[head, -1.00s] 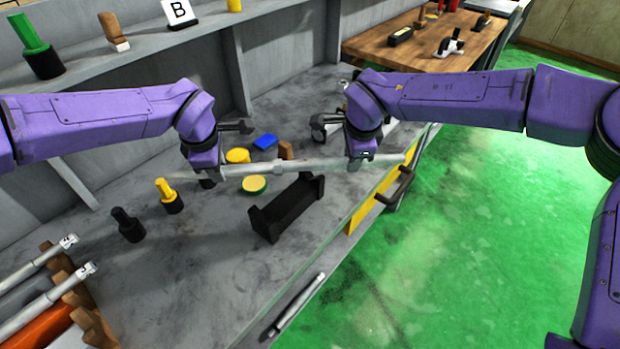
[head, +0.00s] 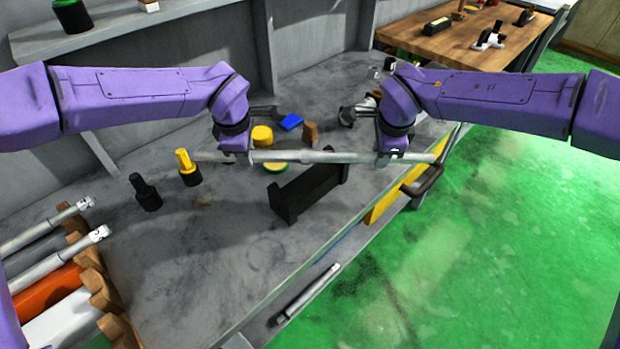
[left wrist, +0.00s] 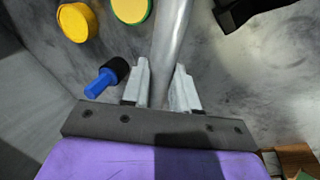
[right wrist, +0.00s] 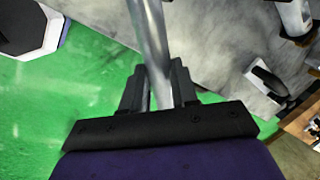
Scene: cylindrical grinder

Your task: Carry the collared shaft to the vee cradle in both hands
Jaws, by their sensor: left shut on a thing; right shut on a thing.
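The collared shaft (head: 300,156) is a long grey metal rod, held roughly level in the head view. My left gripper (head: 236,153) is shut on it near its left end, and my right gripper (head: 391,156) is shut on it near its right end. The shaft also runs between the jaws in the left wrist view (left wrist: 172,40) and the right wrist view (right wrist: 150,35). The black vee cradle (head: 308,193) stands on the grey bench, just below the shaft's middle in the head view, apart from it. A dark corner of it shows in the left wrist view (left wrist: 245,10).
A wooden rack (head: 108,300) holds several rods.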

